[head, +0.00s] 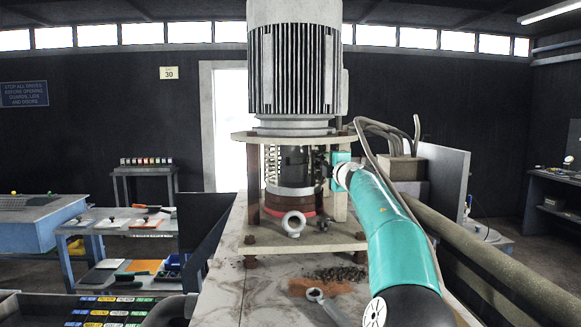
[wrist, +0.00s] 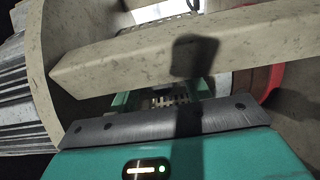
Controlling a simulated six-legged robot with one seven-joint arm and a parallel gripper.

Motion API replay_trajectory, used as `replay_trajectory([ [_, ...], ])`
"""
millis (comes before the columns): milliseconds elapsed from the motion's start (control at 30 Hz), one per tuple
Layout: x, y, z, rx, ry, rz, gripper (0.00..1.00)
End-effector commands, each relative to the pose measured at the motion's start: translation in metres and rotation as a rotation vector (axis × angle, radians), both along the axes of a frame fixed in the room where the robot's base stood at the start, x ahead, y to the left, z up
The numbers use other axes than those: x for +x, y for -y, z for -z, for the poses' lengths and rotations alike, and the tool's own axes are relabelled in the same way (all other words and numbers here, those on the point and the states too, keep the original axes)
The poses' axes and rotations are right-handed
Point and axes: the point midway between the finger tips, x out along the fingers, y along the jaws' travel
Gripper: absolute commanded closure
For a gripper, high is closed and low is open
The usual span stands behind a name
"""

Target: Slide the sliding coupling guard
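The coupling housing stands under the big grey finned motor (head: 295,70). Between its top plate (head: 325,137) and bottom plate (head: 330,240) is a dark cylindrical part (head: 294,165), with pale slotted or coiled parts beside it; I cannot tell which of these is the sliding guard. A red ring (head: 301,213) sits low around the stack and shows in the wrist view (wrist: 271,85). My teal gripper (head: 341,172) is at the housing's right side. In the wrist view, a pale post (wrist: 130,60) crosses in front of my gripper (wrist: 163,97). Its fingers stand apart; their tips are hidden.
Grey pipes (head: 384,127) curve down close to the right of the housing, beside my arm. A ring-ended metal part (head: 293,223) is at the housing front. Dark grit (head: 337,273) lies on the pale deck. A tool bench (head: 120,222) stands to the left.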

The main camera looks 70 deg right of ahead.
Motion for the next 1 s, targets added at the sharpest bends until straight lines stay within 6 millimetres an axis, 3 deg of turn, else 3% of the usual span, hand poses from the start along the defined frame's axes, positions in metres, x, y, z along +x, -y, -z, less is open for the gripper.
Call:
replay_trajectory([
  [167,-0.002,-0.003,0.000,0.001,-0.001,-0.001,0.52],
  [800,-0.034,-0.047,-0.001,0.000,0.000,-0.002,0.52],
  [1000,-0.035,-0.049,0.000,0.001,0.001,-0.004,0.52],
])
